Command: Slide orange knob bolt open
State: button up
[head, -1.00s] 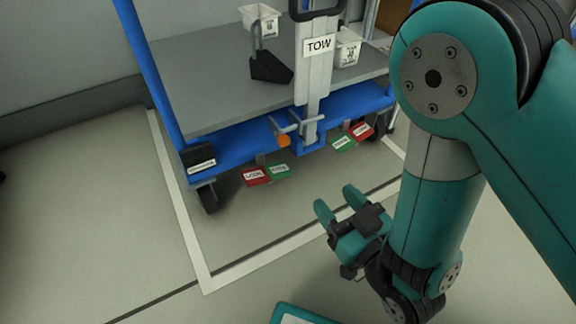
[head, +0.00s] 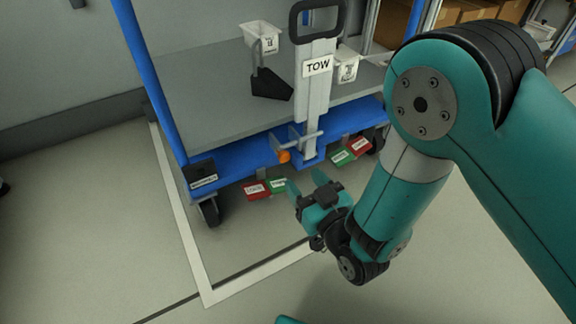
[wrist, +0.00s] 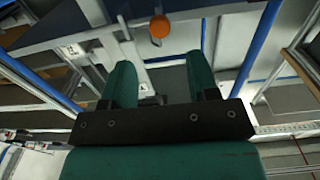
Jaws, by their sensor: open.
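The orange knob (head: 284,156) sits on the bolt (head: 303,137) at the front of the blue cart frame, beside the foot of the tow bar. In the wrist view the orange knob (wrist: 159,27) is beyond the fingertips, near the top and between the two fingers. My gripper (head: 306,180) is open and empty, below and slightly right of the knob in the head view, apart from it. Two teal fingers of my gripper (wrist: 160,65) show in the wrist view. Whether the bolt is engaged cannot be told.
The tow bar (head: 317,100) with its TOW sign stands upright right of the knob. A black wedge (head: 270,84) and white bins (head: 262,36) rest on the grey deck. Floor in front is clear.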

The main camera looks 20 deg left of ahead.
aim_at(286, 158)
jog(key=x, duration=0.2)
jog(key=p+x, duration=0.1)
jog(key=x, duration=0.2)
jog(key=shift+w+a+r, duration=0.1)
jog(key=shift+w+r, duration=0.05)
jog(key=shift+r, duration=0.1)
jog(key=shift+p+x, duration=0.85)
jog(key=shift+p, duration=0.3)
jog(key=shift+a+f, duration=0.1)
jog(key=shift+f, duration=0.1)
jog(key=shift+c, duration=0.4)
